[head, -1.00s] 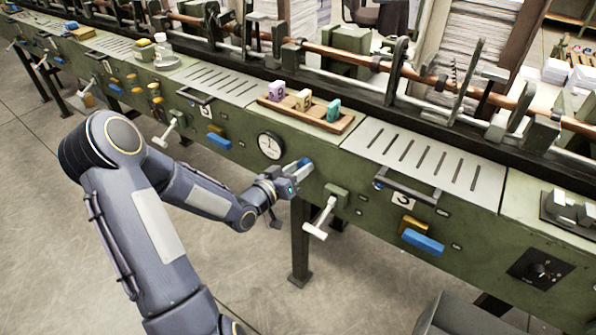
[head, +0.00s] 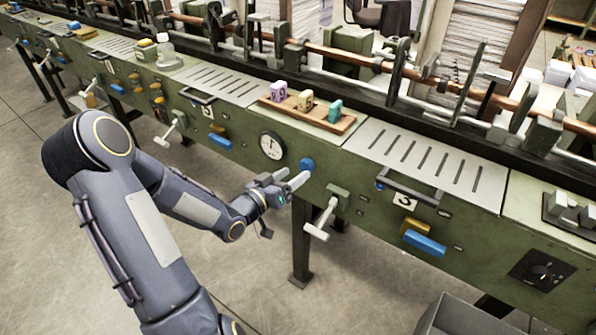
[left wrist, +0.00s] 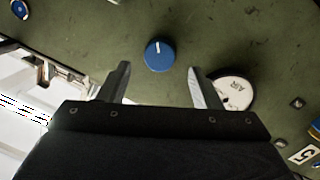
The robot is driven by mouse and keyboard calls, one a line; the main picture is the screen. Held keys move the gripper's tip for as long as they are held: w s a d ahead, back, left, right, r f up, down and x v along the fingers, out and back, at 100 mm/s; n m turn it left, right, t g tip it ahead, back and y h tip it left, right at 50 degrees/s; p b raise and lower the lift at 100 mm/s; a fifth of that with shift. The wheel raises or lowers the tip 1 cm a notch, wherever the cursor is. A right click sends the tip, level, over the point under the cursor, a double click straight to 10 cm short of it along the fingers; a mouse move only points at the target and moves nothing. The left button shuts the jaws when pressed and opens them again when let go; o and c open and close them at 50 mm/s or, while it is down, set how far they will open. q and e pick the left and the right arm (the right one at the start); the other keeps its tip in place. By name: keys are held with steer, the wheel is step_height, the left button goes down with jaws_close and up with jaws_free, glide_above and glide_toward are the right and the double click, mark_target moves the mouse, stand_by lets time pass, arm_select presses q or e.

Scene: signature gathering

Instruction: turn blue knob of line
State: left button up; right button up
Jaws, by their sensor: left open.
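The round blue knob (head: 307,164) sits on the green front panel of the machine line, right of a white dial gauge (head: 271,145). In the left wrist view the blue knob (left wrist: 158,55) has a white mark at its top and lies beyond the fingertips, between their lines. My left gripper (head: 291,177) is open and empty, just below and left of the knob. The left wrist view shows its two fingers (left wrist: 158,75) spread apart, with the knob apart from both. The gauge (left wrist: 234,92) is partly behind the right finger there. My right gripper is out of view.
A pale T-shaped handle (head: 321,220) sticks out right of the knob. Blue bars (head: 424,244) and dark rail handles line the panel. A wooden tray (head: 330,124) with three coloured blocks stands on top. The floor in front is open.

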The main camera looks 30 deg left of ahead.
arm_select(q)
steer(key=s, duration=0.4)
steer(key=shift+s+a+r, duration=0.1)
steer(key=shift+a, duration=0.3)
stand_by(1.6)
steer(key=s+d+r+g+y+p, duration=0.4)
steer(key=s+r+g+p, duration=0.2)
steer(key=s+r+g, duration=0.4)
steer(key=s+d+r+m+g+h+p, duration=0.1)
steer(key=s+d+r+h, duration=0.3)
steer(key=s+d, duration=0.5)
steer(key=shift+s+d+r+g+h+p, duration=0.25)
steer(key=shift+s+r+h+p, duration=0.2)
steer(key=shift+s+p, duration=0.6)
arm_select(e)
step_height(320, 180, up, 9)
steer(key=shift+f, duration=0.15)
arm_select(q)
steer(key=shift+s, duration=0.1)
steer(key=shift+c, duration=0.2)
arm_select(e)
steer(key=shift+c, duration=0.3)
